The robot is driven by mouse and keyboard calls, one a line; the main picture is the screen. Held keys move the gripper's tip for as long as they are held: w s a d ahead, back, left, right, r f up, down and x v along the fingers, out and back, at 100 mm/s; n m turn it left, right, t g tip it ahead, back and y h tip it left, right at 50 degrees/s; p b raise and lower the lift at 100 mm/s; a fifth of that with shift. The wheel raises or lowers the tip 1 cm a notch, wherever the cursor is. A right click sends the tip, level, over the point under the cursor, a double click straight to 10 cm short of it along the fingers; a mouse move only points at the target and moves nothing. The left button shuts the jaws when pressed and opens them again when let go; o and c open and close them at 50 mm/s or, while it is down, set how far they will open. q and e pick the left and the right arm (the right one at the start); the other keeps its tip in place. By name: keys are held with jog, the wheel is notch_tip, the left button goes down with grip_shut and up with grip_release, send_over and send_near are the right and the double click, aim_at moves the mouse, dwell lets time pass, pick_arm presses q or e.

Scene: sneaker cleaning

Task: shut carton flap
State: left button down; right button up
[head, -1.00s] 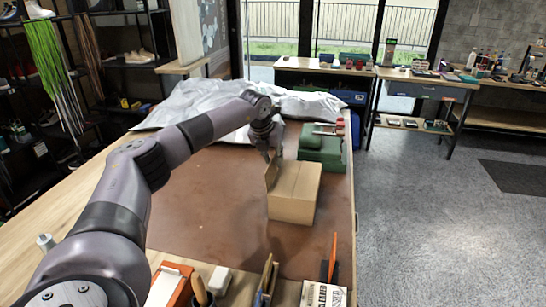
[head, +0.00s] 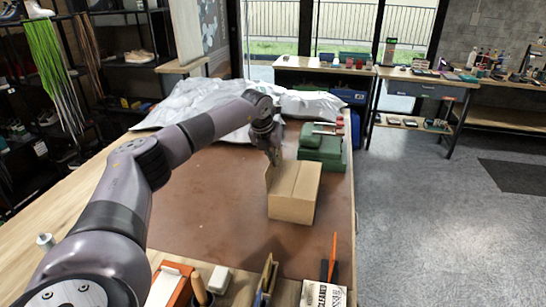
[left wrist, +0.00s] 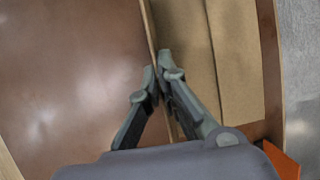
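The brown cardboard carton (head: 292,208) stands on the brown mat on the table, in the middle of the head view. Its left flap (head: 271,174) stands up, while the rest of its top looks covered. My left gripper (head: 275,160) is at the upper edge of this flap. In the left wrist view, the carton top (left wrist: 222,60) is on the right. The flap shows there as a thin edge (left wrist: 148,30) running between the two fingertips of my left gripper (left wrist: 158,75), which look closed on it. My right gripper is not in view.
A green case-like object (head: 322,150) stands just behind the carton. Crumpled silvery-white sheeting (head: 215,97) covers the table's far end. An orange-and-white item (head: 170,286), a small white block (head: 219,279) and upright tools are at the near edge. The mat (head: 205,215) left of the carton is clear.

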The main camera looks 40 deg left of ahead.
pick_arm(q)
jog(key=shift+w+d+r+g+y+p, duration=0.15)
jog(key=shift+w+d+g+y+p, duration=0.15)
jog(key=shift+d+y+p, duration=0.25)
jog(key=shift+w+d+m+y+p, duration=0.15)
jog(key=shift+d+m+y+p, duration=0.15)
jog(key=shift+y, duration=0.25)
jog(key=shift+w+d+f+g+y, duration=0.3)
jog(key=shift+d+g+y, duration=0.25)
jog(key=shift+y, duration=0.35)
jog(key=shift+w+d+f+m+g+y+b, duration=0.1)
jog(key=shift+d+m+g+y+b, duration=0.15)
jog(key=shift+y, duration=0.2)
jog(key=shift+w+d+f+m+g+y+b, duration=0.15)
jog(key=shift+g+y+b, duration=0.15)
jog(key=shift+y, duration=0.15)
jog(key=c, duration=2.3)
grip_release()
jog(key=o, duration=0.5)
jog(key=shift+c, duration=0.2)
jog(key=shift+s, duration=0.1)
